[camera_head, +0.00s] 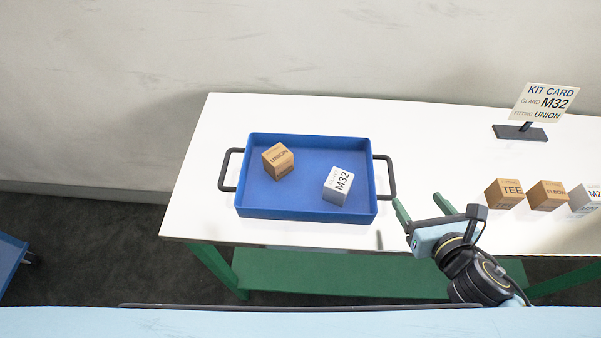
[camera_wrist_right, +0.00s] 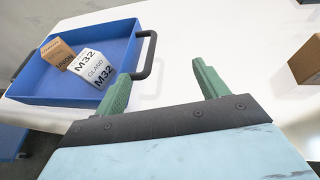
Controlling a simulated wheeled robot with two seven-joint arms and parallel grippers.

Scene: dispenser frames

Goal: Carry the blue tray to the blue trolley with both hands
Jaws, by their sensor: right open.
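The blue tray (camera_head: 262,211) lies on the white table with a black handle at its left and right ends. A brown UNION box (camera_head: 278,161) and a white M32 gland box (camera_head: 338,186) sit inside it. My right gripper (camera_head: 420,207) is open and empty, just right of the tray's right handle (camera_head: 392,178). In the right wrist view the green fingers (camera_wrist_right: 163,82) are apart, with the handle (camera_wrist_right: 148,55) beyond and left of them. Part of the blue trolley (camera_head: 10,259) shows at the lower left edge. My left gripper is not in view.
The white table (camera_head: 450,150) has a green lower shelf (camera_head: 330,275). A kit card (camera_head: 545,102) stands at the back right. A TEE box (camera_head: 503,193), an ELBOW box (camera_head: 546,195) and a white box (camera_head: 585,198) sit at the right. Dark floor lies between table and trolley.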

